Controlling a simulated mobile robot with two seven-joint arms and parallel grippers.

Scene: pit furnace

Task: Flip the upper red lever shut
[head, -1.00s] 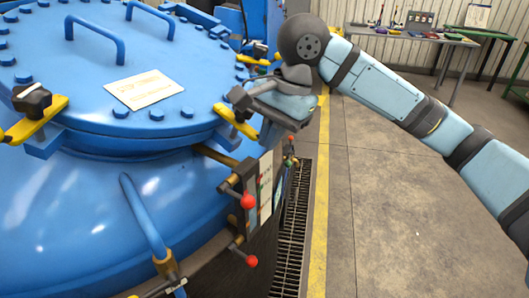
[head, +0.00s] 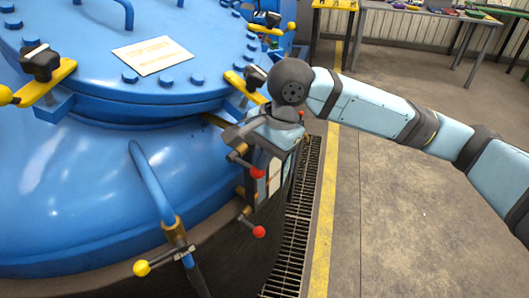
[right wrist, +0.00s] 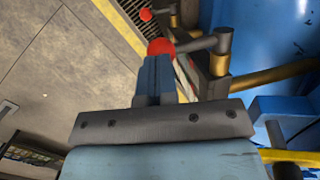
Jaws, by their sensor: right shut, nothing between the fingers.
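The upper red lever (head: 257,173) is a short dark bar with a red ball knob, on the side of the blue furnace vessel. A second, lower red lever (head: 259,231) sits below it. My right gripper (head: 231,137) is shut and empty, just above the upper lever in the head view. In the right wrist view, the shut fingertips (right wrist: 156,60) overlap the upper red knob (right wrist: 160,47); I cannot tell whether they touch it. The lower red knob (right wrist: 146,14) shows beyond. My left gripper is not in view.
The blue lid (head: 110,70) has bolts and yellow-handled clamps (head: 245,85). A blue pipe (head: 152,185) with a yellow-knobbed valve (head: 142,268) stands left of the levers. A floor grate (head: 300,210) and clear concrete lie to the right. A table (head: 430,15) stands behind.

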